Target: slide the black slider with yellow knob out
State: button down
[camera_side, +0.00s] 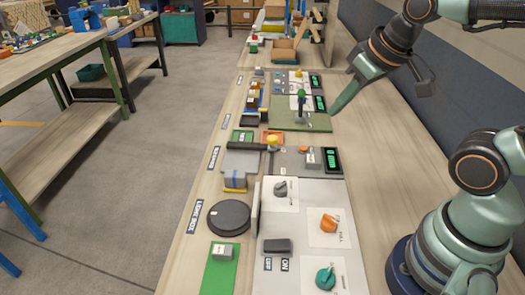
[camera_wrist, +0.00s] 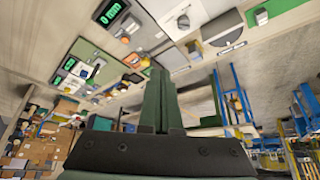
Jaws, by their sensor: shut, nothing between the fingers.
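In the wrist view the closed fingers (camera_wrist: 159,72) fill the lower middle, and I cannot pick out the slider for certain there.
A grey block (camera_side: 240,164) sits just in front of the slider. A green board with a green-topped lever (camera_side: 301,96) stands near my gripper. A white panel (camera_side: 300,225) with knobs lies in front. The bench strip (camera_side: 365,170) right of the panels is bare.

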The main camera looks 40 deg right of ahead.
jog(key=c, duration=0.9)
grip_release()
jog(key=shift+w, duration=0.1)
jog(key=o, duration=0.4)
jog(key=shift+w+r, duration=0.25)
jog(key=shift+w, duration=0.05)
jog(key=shift+o, duration=0.2)
jog(key=g, duration=0.6)
send_over(272, 137)
notch_tip(272, 137, down, 10)
jog(key=r, duration=0.1)
notch_tip(272, 137, down, 12)
jog(key=shift+f, duration=0.1)
grip_shut()
